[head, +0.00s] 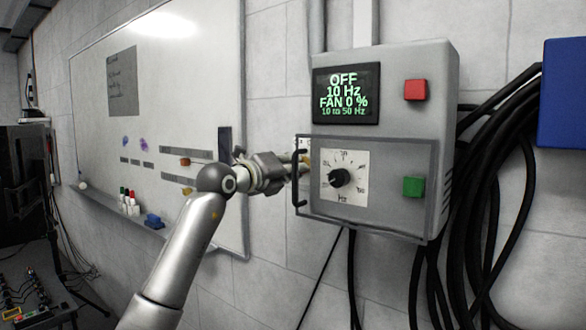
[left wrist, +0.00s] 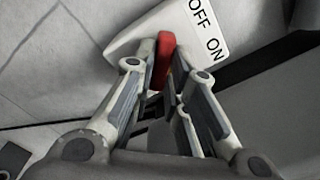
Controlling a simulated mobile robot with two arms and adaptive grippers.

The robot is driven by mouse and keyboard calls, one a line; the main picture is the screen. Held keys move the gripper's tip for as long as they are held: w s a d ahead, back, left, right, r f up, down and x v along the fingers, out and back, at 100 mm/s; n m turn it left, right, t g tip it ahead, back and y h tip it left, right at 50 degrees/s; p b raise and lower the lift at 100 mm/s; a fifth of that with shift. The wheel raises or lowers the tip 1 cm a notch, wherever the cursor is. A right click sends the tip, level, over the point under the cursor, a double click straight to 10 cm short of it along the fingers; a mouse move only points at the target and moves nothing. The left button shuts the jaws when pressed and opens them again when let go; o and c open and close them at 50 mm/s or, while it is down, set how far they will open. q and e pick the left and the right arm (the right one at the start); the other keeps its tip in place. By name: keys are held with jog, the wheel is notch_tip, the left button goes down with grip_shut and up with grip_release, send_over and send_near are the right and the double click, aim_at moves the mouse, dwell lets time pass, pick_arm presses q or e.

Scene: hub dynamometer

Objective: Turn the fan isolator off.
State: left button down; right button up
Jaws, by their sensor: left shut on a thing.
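The fan isolator shows in the left wrist view as a pale plate (left wrist: 138,28) with a red handle (left wrist: 162,58). A white label (left wrist: 205,28) reading OFF and ON sits beside the handle. I cannot tell which word the handle is set to. My left gripper (left wrist: 164,68) is shut on the red handle, one finger on each side. In the head view, my left gripper (head: 292,166) reaches the left side of the grey control box (head: 385,215); the isolator is mostly hidden there. The box display (head: 346,94) reads OFF, 10 Hz, FAN 0 %. My right gripper is in neither view.
The box has a knob (head: 341,177), a red button (head: 415,90), a green button (head: 413,186) and a clear cover with a black handle (head: 299,178) close to my gripper. Black cables (head: 478,220) hang at right. A whiteboard (head: 190,90) fills the left wall.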

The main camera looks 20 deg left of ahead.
pick_arm(q)
jog(key=c, duration=1.4)
grip_release()
jog(key=shift+c, duration=0.2)
jog(key=v, duration=1.2)
